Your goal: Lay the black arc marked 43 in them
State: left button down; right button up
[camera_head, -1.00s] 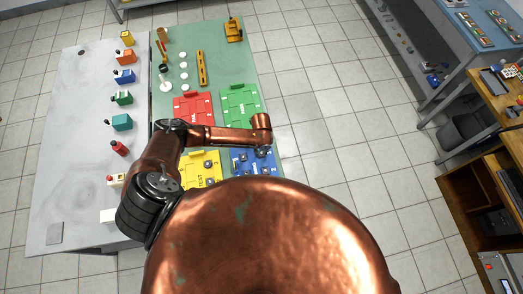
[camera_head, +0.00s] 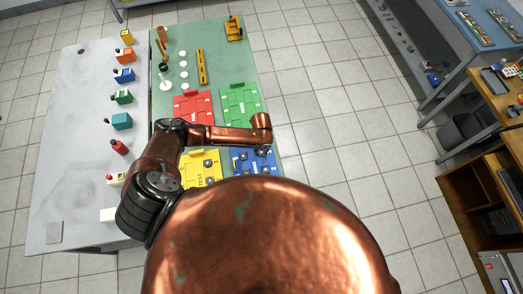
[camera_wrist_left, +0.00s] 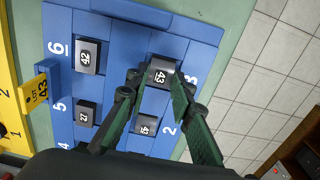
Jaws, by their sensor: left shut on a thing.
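The black arc marked 43 (camera_wrist_left: 160,74) is between the fingertips of my left gripper (camera_wrist_left: 155,88) in the left wrist view. The gripper is shut on it, over the upper right part of the blue tray (camera_wrist_left: 120,27), near the slot numbered 3. I cannot tell whether the arc touches the tray. Black arcs marked 42 (camera_wrist_left: 88,55), 27 (camera_wrist_left: 85,113) and 45 (camera_wrist_left: 147,124) sit on the same tray. In the head view the blue tray (camera_head: 237,155) is partly hidden by my own body. My right gripper is not in view.
A yellow tag marked 43 (camera_wrist_left: 38,91) is by the blue tray's left edge, near the yellow tray (camera_head: 196,180). Red (camera_head: 192,104) and green (camera_head: 239,98) trays lie farther back. Several coloured items line the grey table at left.

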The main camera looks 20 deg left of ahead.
pick_arm(q)
jog(key=shift+f, duration=0.1)
jog(key=c, duration=1.6)
grip_release()
jog(key=shift+c, duration=0.3)
jog(key=c, duration=0.5)
jog(key=shift+o, duration=0.2)
notch_tip(320, 180, up, 5)
jog(key=p, duration=0.4)
jog(key=shift+f, duration=0.25)
jog(key=o, duration=0.5)
